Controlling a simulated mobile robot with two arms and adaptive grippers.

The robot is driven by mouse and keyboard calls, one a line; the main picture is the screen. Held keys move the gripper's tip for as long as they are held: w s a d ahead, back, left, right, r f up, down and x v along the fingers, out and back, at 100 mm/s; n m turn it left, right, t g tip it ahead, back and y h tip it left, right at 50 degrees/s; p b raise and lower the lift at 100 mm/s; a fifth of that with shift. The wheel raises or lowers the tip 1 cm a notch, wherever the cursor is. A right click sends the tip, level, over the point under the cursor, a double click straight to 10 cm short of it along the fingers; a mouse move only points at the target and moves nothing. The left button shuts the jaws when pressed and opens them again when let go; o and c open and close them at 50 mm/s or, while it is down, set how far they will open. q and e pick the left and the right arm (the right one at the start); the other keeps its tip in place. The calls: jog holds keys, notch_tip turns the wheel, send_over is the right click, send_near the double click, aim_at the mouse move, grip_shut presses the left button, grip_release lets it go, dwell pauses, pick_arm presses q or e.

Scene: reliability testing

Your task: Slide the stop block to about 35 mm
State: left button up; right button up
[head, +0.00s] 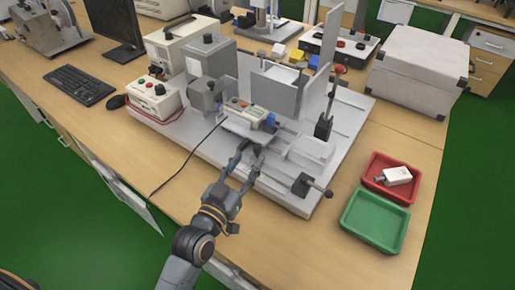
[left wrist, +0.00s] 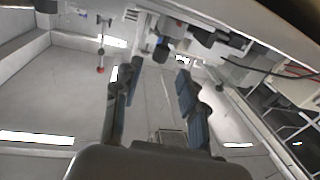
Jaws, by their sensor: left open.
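The test rig (head: 340,125) stands on a light grey base plate on the wooden bench. I cannot tell for certain which part is the stop block, and no scale is readable. My right gripper is out of view.
A red-knobbed lever (head: 330,100) rises at the rig's right. A red tray (head: 391,165) holding a white part (head: 393,176) and a green tray (head: 375,220) sit at the right. A black cable (head: 185,165) crosses the bench at the left. The front bench strip is otherwise clear.

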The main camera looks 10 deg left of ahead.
aim_at(255, 150)
pick_arm(q)
jog(key=b+x, duration=0.1)
jog(key=x, duration=0.6)
jog(key=shift+b, duration=0.4)
jog(key=shift+s, duration=0.1)
grip_shut()
